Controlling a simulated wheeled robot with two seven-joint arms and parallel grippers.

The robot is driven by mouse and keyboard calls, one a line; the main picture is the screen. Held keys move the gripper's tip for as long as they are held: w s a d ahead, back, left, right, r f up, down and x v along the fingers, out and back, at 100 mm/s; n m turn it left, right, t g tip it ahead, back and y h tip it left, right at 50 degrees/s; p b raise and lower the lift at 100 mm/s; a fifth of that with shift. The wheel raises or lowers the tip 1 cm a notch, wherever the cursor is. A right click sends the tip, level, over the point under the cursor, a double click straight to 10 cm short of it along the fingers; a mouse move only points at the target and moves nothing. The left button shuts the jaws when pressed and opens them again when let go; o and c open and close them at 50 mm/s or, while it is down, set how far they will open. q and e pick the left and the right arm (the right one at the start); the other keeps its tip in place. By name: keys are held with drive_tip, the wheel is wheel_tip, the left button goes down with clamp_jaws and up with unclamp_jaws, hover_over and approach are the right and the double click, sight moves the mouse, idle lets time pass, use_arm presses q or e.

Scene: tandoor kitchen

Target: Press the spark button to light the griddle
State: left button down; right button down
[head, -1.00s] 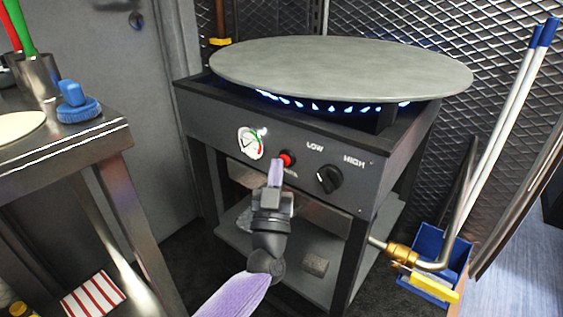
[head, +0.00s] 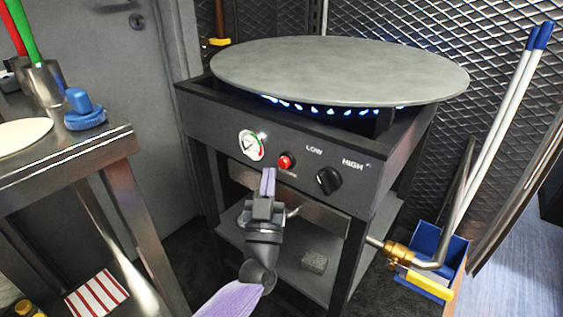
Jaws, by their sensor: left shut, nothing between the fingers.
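The griddle is a round grey plate (head: 340,70) on a dark stand. Blue flames (head: 315,109) show beneath it. On the front panel (head: 218,125) the red spark button (head: 286,161) sits between a round gauge (head: 251,145) and a black knob (head: 328,180) marked LOW and HIGH. My left gripper (head: 268,172) is shut and empty, its purple fingertips just below and left of the button. The whole red button face is visible, and the fingertips look apart from it. My right gripper is not in view.
A steel table (head: 90,150) with a blue scrubber (head: 84,110) stands at left. A gas pipe with a brass fitting (head: 396,252) leaves the stand at lower right, beside a blue bucket (head: 428,274). A grey block (head: 314,262) lies on the lower shelf.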

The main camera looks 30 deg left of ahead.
use_arm(q)
drive_tip(key=s+p, duration=0.2)
drive_tip(key=s, duration=0.2)
drive_tip(key=shift+s+a+r, duration=0.1)
drive_tip(key=shift+s+a, duration=0.05)
drive_tip(key=shift+s, duration=0.05)
idle(0.6)
